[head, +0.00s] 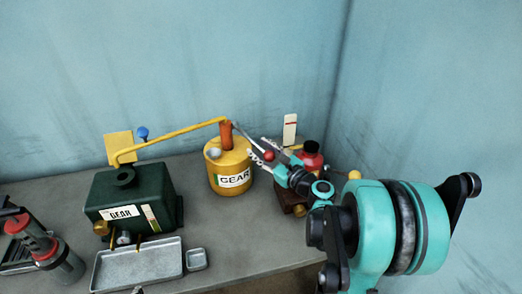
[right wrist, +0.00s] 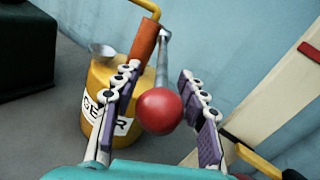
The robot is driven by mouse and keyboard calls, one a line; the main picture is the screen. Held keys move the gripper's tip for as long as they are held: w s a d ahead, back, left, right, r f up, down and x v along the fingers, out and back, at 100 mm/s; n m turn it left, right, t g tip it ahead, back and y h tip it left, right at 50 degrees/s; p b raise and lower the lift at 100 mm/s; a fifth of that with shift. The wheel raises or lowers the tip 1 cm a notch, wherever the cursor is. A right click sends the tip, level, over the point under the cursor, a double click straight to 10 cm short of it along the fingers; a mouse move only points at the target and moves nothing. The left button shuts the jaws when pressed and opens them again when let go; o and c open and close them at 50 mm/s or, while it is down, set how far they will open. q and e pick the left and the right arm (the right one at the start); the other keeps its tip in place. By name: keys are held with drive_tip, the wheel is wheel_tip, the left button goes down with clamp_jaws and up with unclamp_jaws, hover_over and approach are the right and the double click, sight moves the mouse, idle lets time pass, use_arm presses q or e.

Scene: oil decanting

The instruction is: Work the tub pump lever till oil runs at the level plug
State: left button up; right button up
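The yellow tub (head: 228,168) with a GEAR label stands on the bench. Its orange pump body (head: 227,135) carries a grey lever (right wrist: 162,62) ending in a red ball knob (right wrist: 160,110); the knob also shows in the head view (head: 269,155). A yellow pipe (head: 180,132) runs from the pump to the dark green GEAR housing (head: 130,190). A brass fitting (head: 101,228) is on the housing's front left; I see no clear oil flow. My right gripper (right wrist: 160,115) is open, its fingers on either side of the knob with visible gaps. My left gripper is not in view.
A metal tray (head: 140,266) and a small dish (head: 196,259) lie before the housing. A red can (head: 311,158) stands right of the tub, behind my right gripper. A grey and red cylindrical tool (head: 58,255) is at far left. Walls close off the back.

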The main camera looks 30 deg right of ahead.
sight(259, 146)
clamp_jaws()
drive_tip(key=r+g+p, duration=0.2)
drive_tip(key=p, duration=0.2)
drive_tip(key=r+g+h+p, duration=0.1)
drive_tip(key=r+g+p, duration=0.1)
drive_tip(key=p, duration=0.3)
drive_tip(key=r+g+p, duration=0.1)
drive_tip(key=r+p, duration=0.3)
drive_tip(key=p, duration=0.1)
drive_tip(key=shift+w+a+g, duration=0.1)
drive_tip(key=shift+w+g, duration=0.25)
drive_tip(key=shift+g, duration=0.05)
drive_tip(key=shift+w+r+p, duration=0.1)
drive_tip(key=shift+r+p, duration=0.1)
drive_tip(key=shift+p, duration=0.35)
drive_tip(key=shift+w+r+h+p, duration=0.35)
drive_tip(key=shift+r+p, duration=0.1)
drive_tip(key=shift+r, duration=0.1)
drive_tip(key=shift+o, duration=2.4)
unclamp_jaws()
